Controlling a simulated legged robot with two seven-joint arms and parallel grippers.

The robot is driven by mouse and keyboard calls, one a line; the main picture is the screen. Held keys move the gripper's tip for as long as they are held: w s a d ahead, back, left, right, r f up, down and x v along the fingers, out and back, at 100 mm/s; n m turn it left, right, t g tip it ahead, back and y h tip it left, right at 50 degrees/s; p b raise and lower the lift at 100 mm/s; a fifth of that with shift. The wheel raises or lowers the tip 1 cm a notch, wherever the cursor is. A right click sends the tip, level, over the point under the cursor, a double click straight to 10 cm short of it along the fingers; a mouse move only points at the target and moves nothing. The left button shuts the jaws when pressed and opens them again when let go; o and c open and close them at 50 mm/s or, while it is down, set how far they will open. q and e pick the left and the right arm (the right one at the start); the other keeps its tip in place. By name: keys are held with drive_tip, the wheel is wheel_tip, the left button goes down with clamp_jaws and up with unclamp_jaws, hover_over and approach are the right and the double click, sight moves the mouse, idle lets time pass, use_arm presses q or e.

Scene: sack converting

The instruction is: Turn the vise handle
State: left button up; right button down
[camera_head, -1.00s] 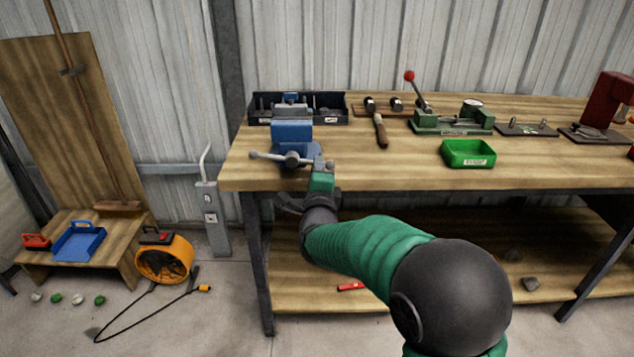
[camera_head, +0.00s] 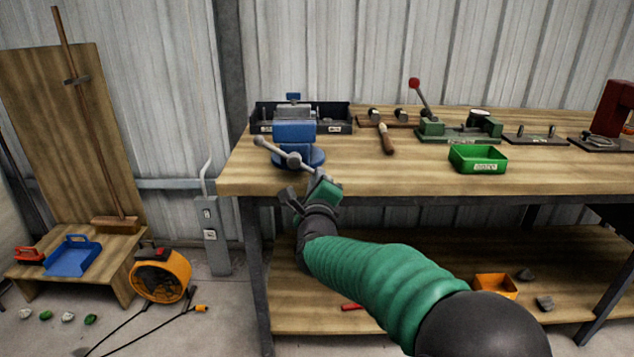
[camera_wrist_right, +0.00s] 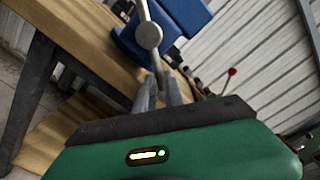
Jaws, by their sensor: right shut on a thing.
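The blue vise (camera_head: 294,133) stands on the left end of the workbench, and part of it shows in the right wrist view (camera_wrist_right: 185,14). Its grey handle (camera_head: 276,149) is a bar through a round hub, tilted with its left end up and its right end down. My right gripper (camera_head: 316,179) is at the lower right end of the bar. In the right wrist view its fingers (camera_wrist_right: 160,88) are closed around the bar below the hub (camera_wrist_right: 149,35). The fingertips are small in the head view. My left gripper is not in view.
The workbench (camera_head: 400,178) has its front edge just under my gripper. A black bin (camera_head: 338,117) stands behind the vise. A hammer (camera_head: 385,138) and a green tray (camera_head: 478,158) lie to the right.

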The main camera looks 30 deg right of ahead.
drive_tip(key=shift+f, duration=0.4)
drive_tip(key=c, duration=1.5)
unclamp_jaws()
drive_tip(key=shift+r, duration=0.1)
drive_tip(key=shift+o, duration=0.3)
drive_tip(key=shift+r, duration=0.1)
drive_tip(key=shift+s+r, duration=0.1)
drive_tip(key=p+v, duration=0.3)
drive_tip(key=v, duration=1.3)
drive_tip(key=shift+s+a+p, duration=0.25)
drive_tip(key=shift+a+p, duration=0.05)
